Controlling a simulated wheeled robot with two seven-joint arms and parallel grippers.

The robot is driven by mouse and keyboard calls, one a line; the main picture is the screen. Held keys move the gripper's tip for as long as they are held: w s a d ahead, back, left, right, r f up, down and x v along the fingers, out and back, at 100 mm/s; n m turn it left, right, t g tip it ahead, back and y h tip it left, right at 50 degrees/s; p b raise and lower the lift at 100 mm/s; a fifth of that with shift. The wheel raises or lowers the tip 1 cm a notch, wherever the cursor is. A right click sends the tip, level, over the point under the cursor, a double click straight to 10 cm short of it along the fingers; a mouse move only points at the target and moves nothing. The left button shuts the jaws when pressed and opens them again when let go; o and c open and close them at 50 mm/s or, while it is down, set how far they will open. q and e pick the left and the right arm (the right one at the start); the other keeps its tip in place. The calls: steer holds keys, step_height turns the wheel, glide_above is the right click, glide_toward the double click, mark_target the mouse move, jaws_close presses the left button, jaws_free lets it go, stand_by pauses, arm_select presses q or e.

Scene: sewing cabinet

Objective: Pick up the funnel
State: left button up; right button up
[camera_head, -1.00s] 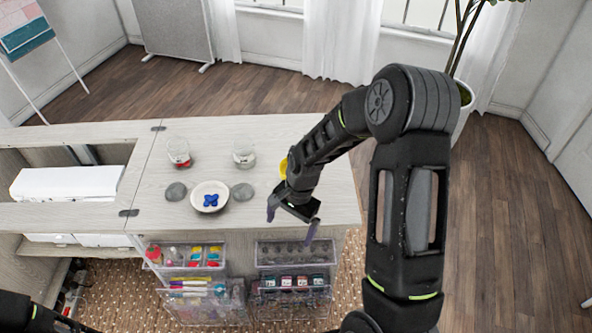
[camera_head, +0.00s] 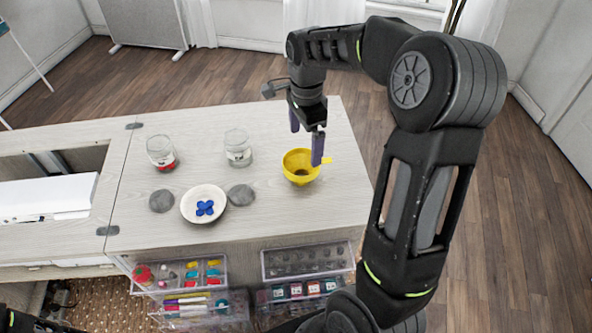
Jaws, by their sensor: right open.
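The yellow funnel (camera_head: 297,165) stands on the cabinet top, wide mouth up, with a small tab on its right side. My right gripper (camera_head: 306,147) is above and at the funnel's far side, pointing down. Its two purple-grey fingers are apart with nothing held between them. The right finger overlaps the funnel's rim in the picture; I cannot tell whether it touches. My left gripper is not in view; only a bit of dark arm shows at the lower left corner.
Clear drawers (camera_head: 308,262) hang at the front. The top's right part is clear.

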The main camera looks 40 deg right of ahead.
mark_target(302, 163)
steer(key=shift+w+f+b, duration=0.3)
steer(key=shift+f+b, duration=0.05)
steer(key=shift+f, duration=0.35)
steer(key=shift+f, duration=1.25)
steer(key=shift+a+f+p, duration=0.15)
steer(key=shift+f+p, duration=0.4)
steer(key=shift+f, duration=2.1)
steer(key=c, duration=1.1)
